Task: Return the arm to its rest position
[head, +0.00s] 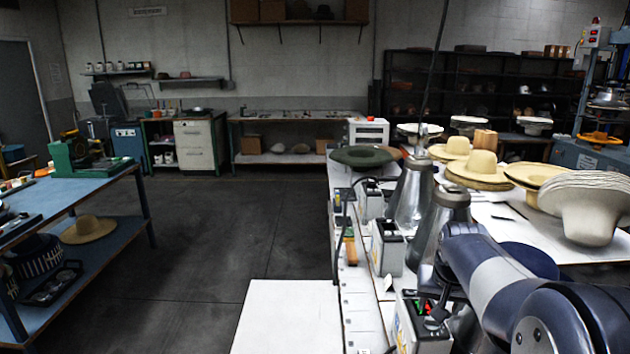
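My arm (500,283) shows at the lower right of the head view, reaching from the bottom right corner up and to the left over the white workbench (508,219). Its far end bends down beside a grey metal cone-shaped stand (437,225). I cannot make out my gripper's fingers; they are out of sight. I see nothing held.
Near my arm stand a second metal stand (411,195), a small control box (389,248), a dark green hat (362,157), straw hats (482,166) and a stack of pale hats (590,205). A blue table (85,192) is at left. The middle floor (220,235) is clear.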

